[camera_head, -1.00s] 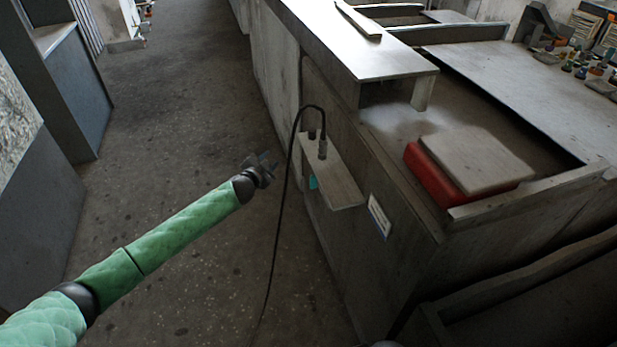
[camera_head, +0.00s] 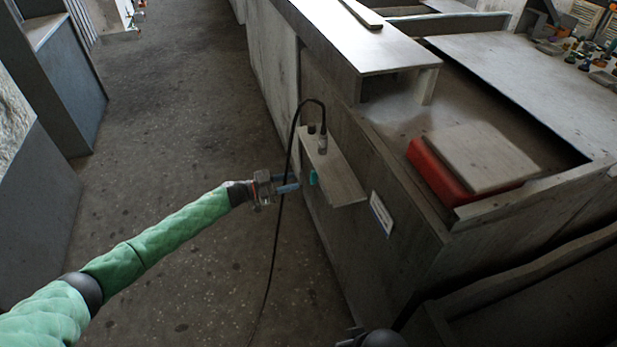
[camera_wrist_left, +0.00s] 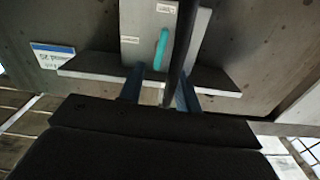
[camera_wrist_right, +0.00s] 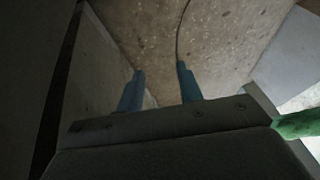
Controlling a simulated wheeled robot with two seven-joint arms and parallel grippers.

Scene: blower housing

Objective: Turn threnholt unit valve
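A teal valve handle (camera_head: 313,178) is on the grey unit (camera_head: 332,165) fixed to the side of the large housing. In the left wrist view the handle (camera_wrist_left: 161,48) stands upright on a pale labelled plate, ahead of the fingers. My left gripper (camera_head: 292,185) is just left of the handle, apart from it. Its two blue fingers (camera_wrist_left: 160,88) are open. The black cable (camera_wrist_left: 183,50) passes between or in front of them; I cannot tell which. My right gripper (camera_wrist_right: 160,85) is open and empty, low near the housing; a part of it shows at the head view's bottom edge (camera_head: 352,338).
The black cable (camera_head: 279,225) loops from the unit's top connector down to the floor, beside my left gripper. A red block with a grey top (camera_head: 440,175) rests on the housing. A white label (camera_head: 381,213) is right of the unit. The floor at left is clear.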

